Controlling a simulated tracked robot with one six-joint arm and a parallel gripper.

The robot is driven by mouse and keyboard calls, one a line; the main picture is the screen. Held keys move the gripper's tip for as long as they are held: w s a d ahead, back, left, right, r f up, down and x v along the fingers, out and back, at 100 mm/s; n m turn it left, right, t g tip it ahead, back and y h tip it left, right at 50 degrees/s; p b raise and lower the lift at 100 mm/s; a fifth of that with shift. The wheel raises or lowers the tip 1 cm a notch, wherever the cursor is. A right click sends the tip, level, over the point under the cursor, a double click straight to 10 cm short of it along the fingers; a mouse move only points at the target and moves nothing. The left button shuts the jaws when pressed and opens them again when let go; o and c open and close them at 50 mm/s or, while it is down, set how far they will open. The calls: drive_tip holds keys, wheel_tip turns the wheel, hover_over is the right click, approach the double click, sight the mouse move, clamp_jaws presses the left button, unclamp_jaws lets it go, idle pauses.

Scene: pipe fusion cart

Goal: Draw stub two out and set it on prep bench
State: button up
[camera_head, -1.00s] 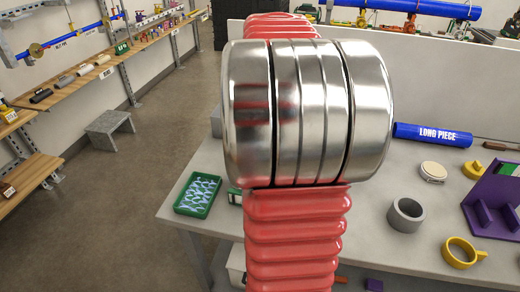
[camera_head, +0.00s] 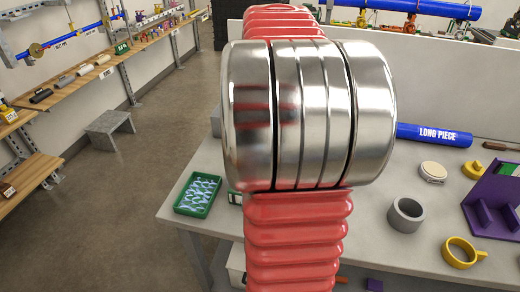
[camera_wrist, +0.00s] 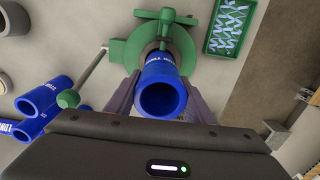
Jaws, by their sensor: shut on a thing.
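In the wrist view a blue pipe stub (camera_wrist: 159,69) with white lettering, too small to read, points its open end toward the camera. Its far end sits at a green clamp-like fixture (camera_wrist: 118,50); I cannot tell whether it is still inside it. My gripper (camera_wrist: 161,88) has its two purple-grey fingers on either side of the stub, shut on it. Which numbered stub this is cannot be read. In the head view my arm hides the gripper, stub and fixture. A pale grey bench (camera_head: 390,262) spreads at the right; no label names it as the prep bench.
More blue pipes (camera_wrist: 38,105) lie left of the stub. A green tray (camera_head: 198,195) is at the bench's left edge. A grey ring (camera_head: 406,215), yellow ring (camera_head: 461,252), purple stand (camera_head: 495,205) and blue long piece (camera_head: 434,134) occupy the right side. Small bare patches lie between them.

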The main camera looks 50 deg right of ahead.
drive_tip(key=shift+r, duration=0.65)
drive_tip(key=shift+r, duration=0.35)
drive_tip(key=shift+r, duration=0.35)
